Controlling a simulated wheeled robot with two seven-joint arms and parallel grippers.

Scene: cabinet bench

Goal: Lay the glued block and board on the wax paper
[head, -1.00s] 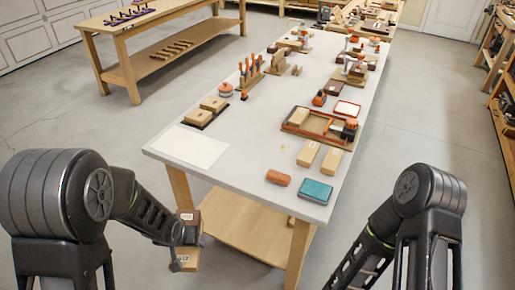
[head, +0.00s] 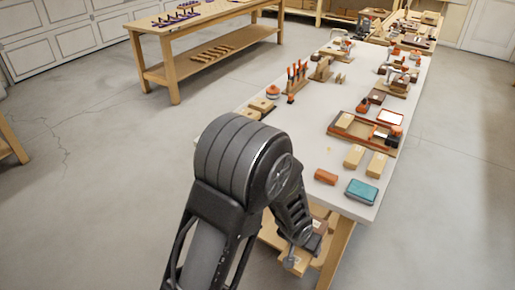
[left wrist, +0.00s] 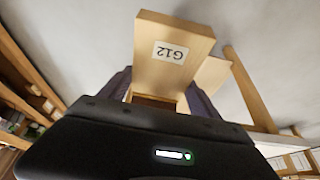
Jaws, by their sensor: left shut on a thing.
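My left gripper (left wrist: 158,98) is shut on the glued block and board. In the left wrist view the pale wooden board (left wrist: 180,35) carries a "G12" label and stands out beyond the fingers. The darker block (left wrist: 153,101) sits between the fingers, mostly hidden. In the head view my left gripper (head: 306,246) is low, by the bench's near end and below its top, partly hidden by my arm. The wax paper does not show; my left arm covers that near left part of the bench top. My right gripper is not in view.
The bench top (head: 297,150) holds an orange block (head: 325,177), a teal box (head: 361,191), two pale wooden blocks (head: 365,160), a red-edged tray (head: 350,135) and a rack of orange-handled tools (head: 296,76). Another wooden bench (head: 205,50) stands behind.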

